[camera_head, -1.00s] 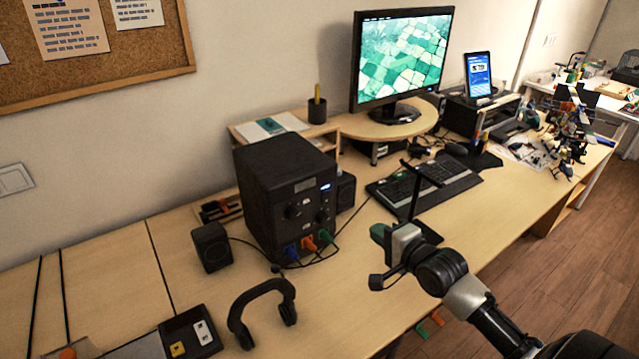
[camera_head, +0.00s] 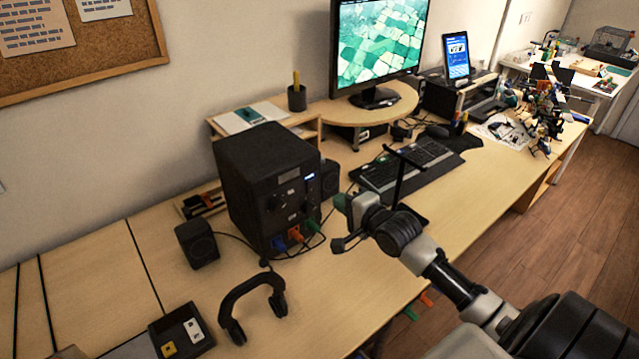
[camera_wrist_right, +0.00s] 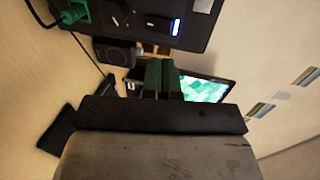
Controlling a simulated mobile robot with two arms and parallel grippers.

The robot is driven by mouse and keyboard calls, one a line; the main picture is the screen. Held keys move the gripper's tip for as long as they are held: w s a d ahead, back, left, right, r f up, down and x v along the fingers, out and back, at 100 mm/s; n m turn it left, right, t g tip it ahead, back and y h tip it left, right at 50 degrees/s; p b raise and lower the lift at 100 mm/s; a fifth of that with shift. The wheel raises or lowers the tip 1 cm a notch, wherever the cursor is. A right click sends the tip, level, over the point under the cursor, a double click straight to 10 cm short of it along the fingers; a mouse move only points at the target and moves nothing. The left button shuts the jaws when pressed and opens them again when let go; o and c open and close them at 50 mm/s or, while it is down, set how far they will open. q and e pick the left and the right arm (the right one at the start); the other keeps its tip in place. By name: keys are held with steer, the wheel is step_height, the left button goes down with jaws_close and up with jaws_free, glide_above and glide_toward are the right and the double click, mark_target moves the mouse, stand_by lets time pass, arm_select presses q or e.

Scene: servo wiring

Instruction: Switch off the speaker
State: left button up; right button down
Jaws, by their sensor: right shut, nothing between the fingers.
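The speaker is a large black box (camera_head: 250,175) with dark knobs, a small lit blue-white display and blue, orange and green plugs low on its front. In the right wrist view its front panel (camera_wrist_right: 205,32) fills the top, with a lit blue switch or display (camera_wrist_right: 175,27) and a green plug (camera_wrist_right: 74,12). My right gripper (camera_head: 343,203) is just right of the speaker's front in the head view. Its green fingers (camera_wrist_right: 161,75) are together and empty, apart from the panel in the picture. My left gripper is not in view.
A small black speaker (camera_head: 197,243) stands left of the box, and headphones (camera_head: 252,305) lie in front. A keyboard (camera_head: 405,168) and monitor (camera_head: 378,45) are behind my right gripper. Cables run below the plugs. The desk's front strip (camera_head: 340,290) is clear.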

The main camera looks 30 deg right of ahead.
mark_target(313, 181)
steer(key=x, duration=0.4)
steer(key=r+p+x, duration=0.1)
steer(key=x, duration=0.2)
steer(key=shift+w, duration=0.1)
steer(key=shift+w+a, duration=0.1)
steer(key=shift+w, duration=0.6)
steer(key=shift+w+r+p, duration=0.25)
steer(key=shift+r+p, duration=0.1)
steer(key=shift+p, duration=0.6)
steer(key=shift+f+g, duration=0.3)
steer(key=shift+f, duration=0.05)
